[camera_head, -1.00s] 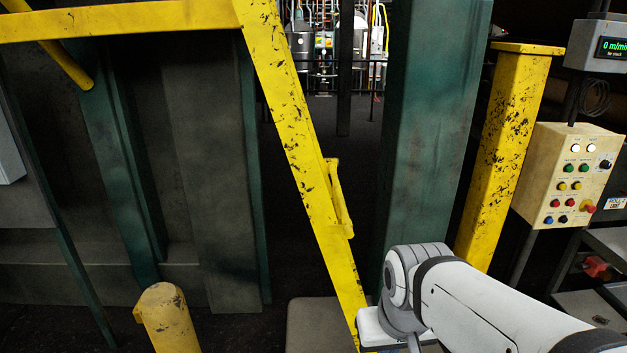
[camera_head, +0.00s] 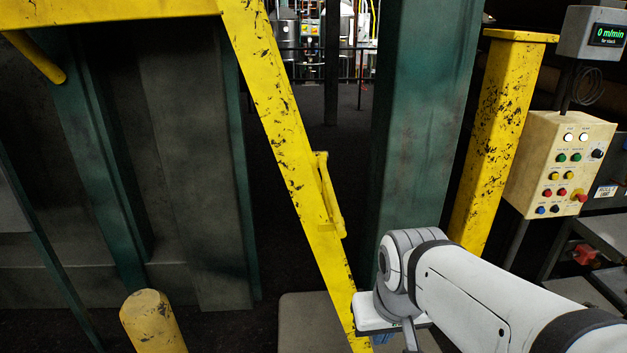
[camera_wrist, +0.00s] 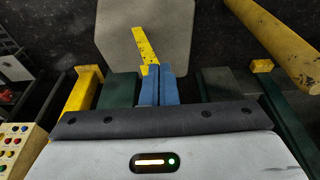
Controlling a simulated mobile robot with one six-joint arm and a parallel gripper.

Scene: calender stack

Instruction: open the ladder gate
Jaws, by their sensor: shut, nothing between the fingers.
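A worn yellow frame (camera_head: 285,130), which looks like the ladder gate, has a bar across the top left and a long slanting post. A small yellow handle-like bracket (camera_head: 328,195) sits on the post's right side. In the wrist view, the blue fingers of my gripper (camera_wrist: 159,72) are together and empty. A yellow bar (camera_wrist: 144,45) shows just beyond their tips; I cannot tell whether they touch. In the head view my gripper is mostly hidden at the lower end of the post, below the bracket, with only a bit of blue (camera_head: 383,338) showing.
A green column (camera_head: 425,120) and a yellow post (camera_head: 497,140) stand right of the frame. A control box (camera_head: 560,165) with coloured buttons is farther right. A yellow bollard (camera_head: 152,320) stands at lower left. A grey-beige plate (camera_head: 310,320) lies on the dark floor.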

